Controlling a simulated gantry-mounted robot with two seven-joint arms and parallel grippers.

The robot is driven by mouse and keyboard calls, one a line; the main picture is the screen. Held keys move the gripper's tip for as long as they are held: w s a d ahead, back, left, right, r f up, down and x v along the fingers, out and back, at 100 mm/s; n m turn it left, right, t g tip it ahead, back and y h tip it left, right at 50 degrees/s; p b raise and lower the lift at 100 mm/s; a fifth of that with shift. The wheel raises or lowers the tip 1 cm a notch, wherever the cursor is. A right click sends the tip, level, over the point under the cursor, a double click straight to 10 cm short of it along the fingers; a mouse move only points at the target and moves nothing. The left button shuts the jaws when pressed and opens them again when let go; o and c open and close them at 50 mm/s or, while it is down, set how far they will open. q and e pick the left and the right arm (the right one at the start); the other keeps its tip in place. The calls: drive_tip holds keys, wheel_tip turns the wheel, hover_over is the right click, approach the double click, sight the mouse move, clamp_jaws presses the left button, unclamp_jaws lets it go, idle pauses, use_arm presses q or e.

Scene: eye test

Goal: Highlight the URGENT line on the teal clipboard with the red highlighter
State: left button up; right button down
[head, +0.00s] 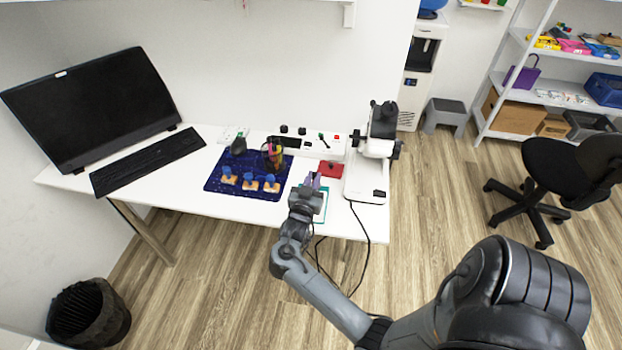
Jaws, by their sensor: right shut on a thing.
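The teal clipboard (323,207) lies near the front edge of the white desk, mostly hidden under my right gripper and wrist; its teal edge and some pale paper show. The URGENT line cannot be made out. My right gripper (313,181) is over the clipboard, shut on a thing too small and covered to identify. I cannot tell whether it touches the paper. A dark pen cup (272,157) with colourful pens stands on the blue mat; I cannot pick out a red highlighter in it. My left gripper is not in view.
Left of the clipboard, a starry blue mat (222,186) holds several blue-topped wooden stamps. A red item (331,169) lies just behind the gripper. A white microscope-like device (367,185) stands close on the right. A monitor (95,105) and keyboard (148,162) fill the desk's left.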

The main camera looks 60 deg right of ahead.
drive_tip(key=shift+s+d+p, duration=0.15)
drive_tip(key=shift+s+p, duration=0.15)
drive_tip(key=shift+s, duration=0.2)
drive_tip(key=shift+s+d+p, duration=0.15)
drive_tip(key=shift+s+p, duration=0.35)
drive_tip(key=shift+s+d, duration=0.15)
drive_tip(key=shift+s, duration=0.25)
drive_tip(key=shift+s+p, duration=0.15)
drive_tip(key=shift+p, duration=0.25)
drive_tip(key=shift+s+d, duration=0.15)
drive_tip(key=shift+s, duration=0.25)
drive_tip(key=shift+r+p, duration=0.1)
drive_tip(key=shift+p, duration=0.3)
